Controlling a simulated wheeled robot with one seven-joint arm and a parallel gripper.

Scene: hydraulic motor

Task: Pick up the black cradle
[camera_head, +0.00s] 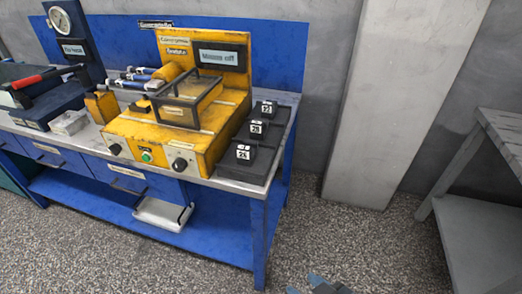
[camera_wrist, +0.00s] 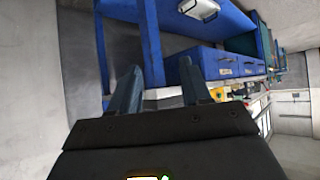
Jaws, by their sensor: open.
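Several black blocks with white number labels sit in a row on a dark tray (camera_head: 255,172) at the right end of the blue workbench in the head view. The front block (camera_head: 241,154), middle block (camera_head: 257,131) and back block (camera_head: 265,108) stand upright and apart. I cannot tell which black part is the cradle. My gripper (camera_wrist: 157,80) is open and empty in the wrist view, its two fingers spread in front of the blue bench's lower part. Blue-grey fingertips (camera_head: 325,285) show at the bottom edge of the head view, low and away from the blocks.
A yellow test machine (camera_head: 160,133) with a clear-lidded box stands left of the blocks. A gauge stand (camera_head: 70,40) and red-handled tool (camera_head: 35,77) are at far left. A white tray (camera_head: 160,213) is on the lower shelf.

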